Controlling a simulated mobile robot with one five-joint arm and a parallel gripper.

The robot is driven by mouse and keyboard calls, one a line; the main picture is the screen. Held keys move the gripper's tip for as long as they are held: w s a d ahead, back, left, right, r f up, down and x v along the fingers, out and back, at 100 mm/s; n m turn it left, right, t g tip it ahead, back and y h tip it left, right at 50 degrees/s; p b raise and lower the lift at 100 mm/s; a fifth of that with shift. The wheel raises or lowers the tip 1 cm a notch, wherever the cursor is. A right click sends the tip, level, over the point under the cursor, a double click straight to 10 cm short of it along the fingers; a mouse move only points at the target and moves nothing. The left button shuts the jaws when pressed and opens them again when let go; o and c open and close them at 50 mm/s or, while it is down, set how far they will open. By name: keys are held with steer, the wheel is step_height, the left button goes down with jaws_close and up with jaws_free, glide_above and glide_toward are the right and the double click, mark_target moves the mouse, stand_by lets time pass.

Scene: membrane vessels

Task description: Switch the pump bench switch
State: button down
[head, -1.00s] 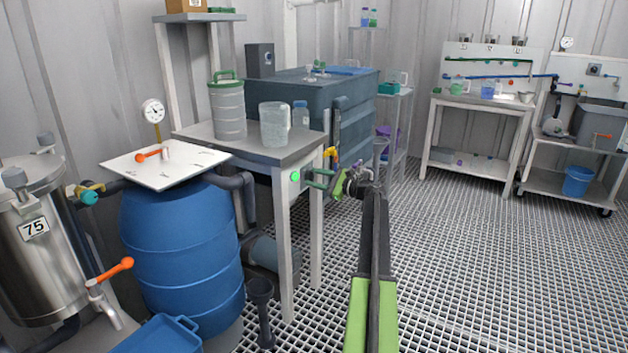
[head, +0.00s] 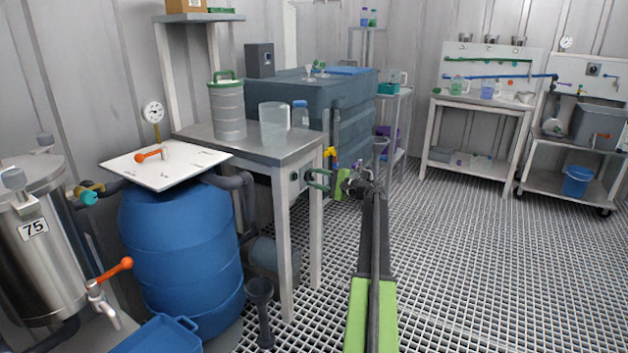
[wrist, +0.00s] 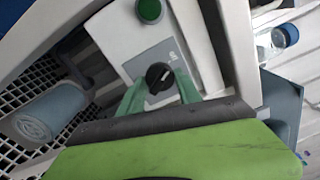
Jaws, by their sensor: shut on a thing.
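The pump bench switch is a black rotary knob (wrist: 159,76) on a grey plate on the bench's white side panel, in the wrist view. A white mark shows on the knob. My gripper (wrist: 159,82) has its green fingers on both sides of the knob and is shut on it. In the head view my gripper (head: 306,179) reaches the side of the bench (head: 250,150), and its fingers hide the knob there. A round green lamp (wrist: 149,10) sits beside the switch plate and looks dark green, unlit.
A clear jug (head: 273,124) and a grey canister (head: 228,110) stand on the bench. A blue barrel (head: 180,250) is at left, and a dark blue tank (head: 350,105) is behind. The grated floor (head: 470,260) at right is clear.

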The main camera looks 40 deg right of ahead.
steer(key=shift+s+a, duration=0.1)
stand_by(0.3)
steer(key=c, duration=0.8)
jaws_free()
steer(key=shift+c, duration=0.2)
steer(key=v, duration=1.7)
steer(key=shift+s, duration=0.15)
steer(key=shift+f, duration=0.1)
